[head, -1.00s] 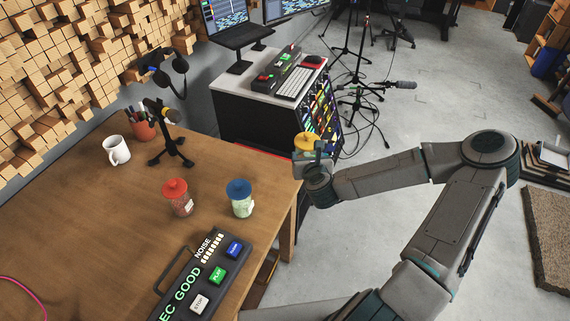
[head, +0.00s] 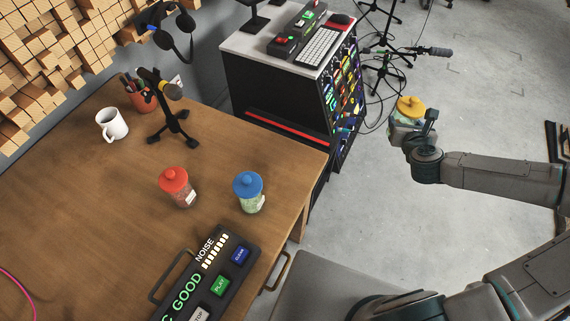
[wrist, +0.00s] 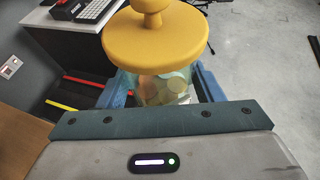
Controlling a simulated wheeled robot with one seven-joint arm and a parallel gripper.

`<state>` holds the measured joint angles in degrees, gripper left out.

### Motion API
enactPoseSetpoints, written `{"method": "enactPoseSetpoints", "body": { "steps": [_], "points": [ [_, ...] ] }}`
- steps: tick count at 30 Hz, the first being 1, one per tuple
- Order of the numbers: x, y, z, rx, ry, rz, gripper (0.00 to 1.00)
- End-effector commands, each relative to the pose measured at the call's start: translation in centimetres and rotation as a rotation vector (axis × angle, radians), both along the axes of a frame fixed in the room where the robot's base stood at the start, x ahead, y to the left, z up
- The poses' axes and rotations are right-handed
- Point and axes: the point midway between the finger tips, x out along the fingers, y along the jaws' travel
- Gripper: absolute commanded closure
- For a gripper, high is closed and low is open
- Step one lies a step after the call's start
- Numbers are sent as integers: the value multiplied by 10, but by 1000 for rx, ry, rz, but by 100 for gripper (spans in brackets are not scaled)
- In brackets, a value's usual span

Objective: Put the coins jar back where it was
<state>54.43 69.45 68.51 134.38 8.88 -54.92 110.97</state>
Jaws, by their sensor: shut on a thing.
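The coins jar is a clear jar with a yellow lid (head: 410,106), and pale and orange round coins show through its side in the wrist view (wrist: 165,88). My gripper (head: 408,130) is shut on it and holds it upright in the air, right of the wooden table (head: 95,215), over the grey floor. The lower part of the jar is hidden by the gripper. A red-lidded jar (head: 177,188) and a blue-lidded jar (head: 248,193) stand side by side on the table.
A black button panel (head: 210,280) lies at the table's front edge. A microphone on a stand (head: 170,110), a white mug (head: 111,125) and a pen cup (head: 140,97) stand further back. A rack cabinet (head: 265,85) with keyboard stands behind the table. Bare table lies left of the red-lidded jar.

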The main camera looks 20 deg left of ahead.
Motion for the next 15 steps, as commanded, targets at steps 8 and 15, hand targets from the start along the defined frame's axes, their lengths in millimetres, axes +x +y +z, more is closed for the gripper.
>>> {"method": "enactPoseSetpoints", "body": {
  "steps": [8,15],
  "points": [
    [-15,85,-8,-5,-9,407,89],
    [-57,146,-6,-5,-7,762,89]
  ]
}}
